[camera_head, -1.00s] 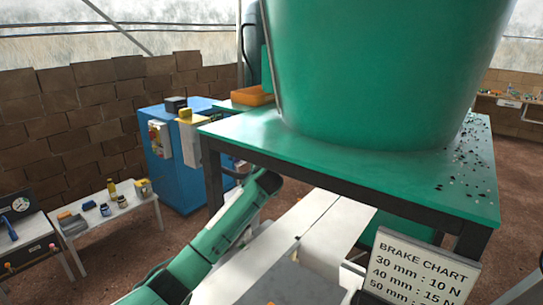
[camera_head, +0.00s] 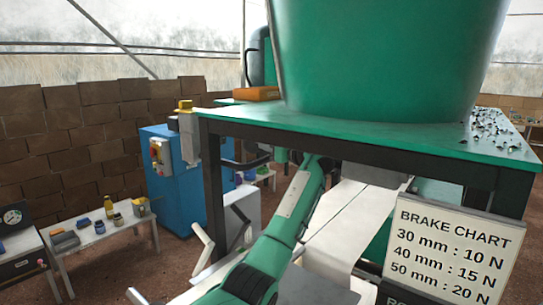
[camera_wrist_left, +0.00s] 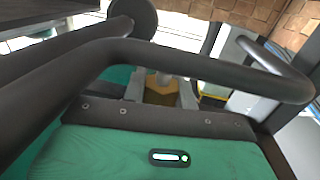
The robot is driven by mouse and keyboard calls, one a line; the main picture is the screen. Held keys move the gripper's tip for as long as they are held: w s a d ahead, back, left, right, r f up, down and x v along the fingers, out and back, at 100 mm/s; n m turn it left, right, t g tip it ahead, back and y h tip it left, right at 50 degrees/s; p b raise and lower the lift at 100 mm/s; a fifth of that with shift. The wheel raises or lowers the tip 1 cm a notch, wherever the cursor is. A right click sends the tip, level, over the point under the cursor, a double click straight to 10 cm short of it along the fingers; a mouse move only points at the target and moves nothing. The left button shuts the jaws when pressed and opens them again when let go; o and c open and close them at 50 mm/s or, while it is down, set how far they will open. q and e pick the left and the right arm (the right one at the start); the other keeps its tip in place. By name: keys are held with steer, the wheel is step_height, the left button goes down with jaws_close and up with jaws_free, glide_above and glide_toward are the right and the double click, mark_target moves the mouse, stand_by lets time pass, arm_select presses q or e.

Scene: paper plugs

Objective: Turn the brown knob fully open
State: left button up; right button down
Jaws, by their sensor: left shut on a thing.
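In the left wrist view, a brown-gold knob (camera_wrist_left: 161,82) shows between the grey fingers of my left gripper (camera_wrist_left: 162,92). The fingers are shut on it, and the knob is partly hidden by a dark bar crossing in front and by the gripper body. How far the knob is turned cannot be told. In the head view my left arm reaches up under the green table (camera_head: 330,125); the table edge hides the gripper and the knob. My right gripper is in neither view.
A big green tub (camera_head: 385,60) stands on the table, with dark bits scattered at right. A brake chart sign (camera_head: 450,245) stands at front right. A blue cabinet (camera_head: 172,180) and a white bench (camera_head: 100,235) with small items are at left. A dark bent bar (camera_wrist_left: 190,62) runs close over the gripper.

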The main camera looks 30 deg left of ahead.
arm_select(q)
steer(key=shift+s+n+g+y, duration=0.1)
steer(key=shift+n+g+y, duration=0.2)
steer(key=shift+n+g, duration=0.75)
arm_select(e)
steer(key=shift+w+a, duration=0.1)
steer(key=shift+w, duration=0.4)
arm_select(q)
steer(key=shift+r+g+b, duration=0.1)
steer(key=shift+g+b, duration=0.2)
steer(key=shift+g, duration=0.25)
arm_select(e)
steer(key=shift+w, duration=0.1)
arm_select(q)
steer(key=o, duration=1)
steer(key=shift+c, duration=0.2)
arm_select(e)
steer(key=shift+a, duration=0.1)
arm_select(q)
steer(key=shift+m+t, duration=0.35)
steer(key=shift+t, duration=0.15)
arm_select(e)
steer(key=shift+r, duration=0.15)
